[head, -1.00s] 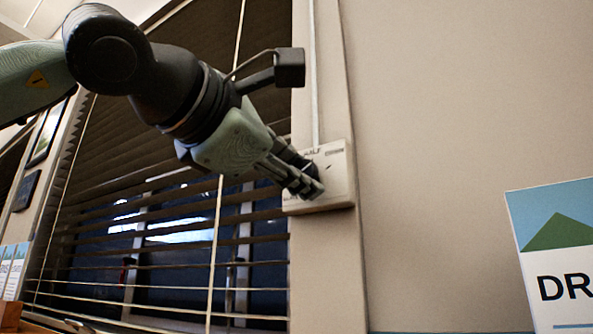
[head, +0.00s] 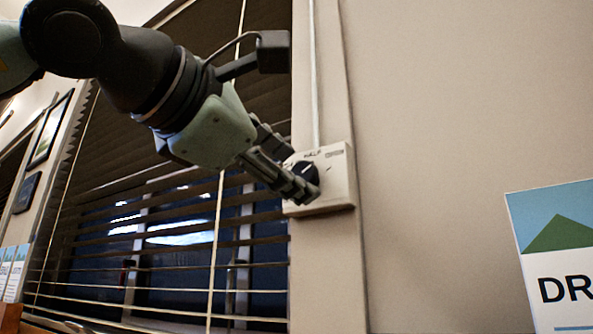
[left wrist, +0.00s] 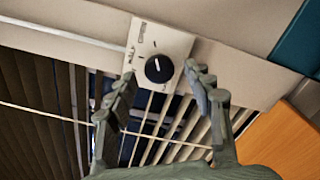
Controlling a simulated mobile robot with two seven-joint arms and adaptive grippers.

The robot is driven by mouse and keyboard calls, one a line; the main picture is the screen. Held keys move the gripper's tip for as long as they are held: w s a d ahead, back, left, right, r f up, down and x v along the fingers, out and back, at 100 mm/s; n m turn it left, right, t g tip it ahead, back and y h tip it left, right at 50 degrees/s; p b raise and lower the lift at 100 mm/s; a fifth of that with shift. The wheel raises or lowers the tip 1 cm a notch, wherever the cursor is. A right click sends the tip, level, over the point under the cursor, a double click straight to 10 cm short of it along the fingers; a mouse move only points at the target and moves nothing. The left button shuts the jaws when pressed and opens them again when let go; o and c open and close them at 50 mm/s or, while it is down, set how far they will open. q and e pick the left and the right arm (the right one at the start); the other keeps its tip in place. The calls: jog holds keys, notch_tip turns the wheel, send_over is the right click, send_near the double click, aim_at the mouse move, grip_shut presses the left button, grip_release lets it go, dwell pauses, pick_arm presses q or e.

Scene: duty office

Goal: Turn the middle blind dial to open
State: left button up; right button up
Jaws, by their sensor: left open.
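The black blind dial (head: 307,173) sits on a white wall plate (head: 333,183) on the post right of the window blind (head: 120,150). A white pointer line shows on the dial, which also shows in the left wrist view (left wrist: 159,69). The plate reads HALF, with other labels too small to read. My left gripper (head: 297,187) is open, its fingers at the dial's lower left and partly over it in the head view. In the left wrist view my gripper's fingertips (left wrist: 160,82) stand apart on either side of the dial; contact cannot be told. My right gripper is not visible.
A white conduit (head: 314,70) runs up from the plate. The wall to the right is bare up to a poster (head: 555,255). In the left wrist view an orange-brown panel (left wrist: 285,135) lies at lower right.

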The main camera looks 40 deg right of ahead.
pick_arm(q)
jog(key=v, duration=0.9)
jog(key=shift+a, duration=0.4)
jog(key=shift+s, duration=0.15)
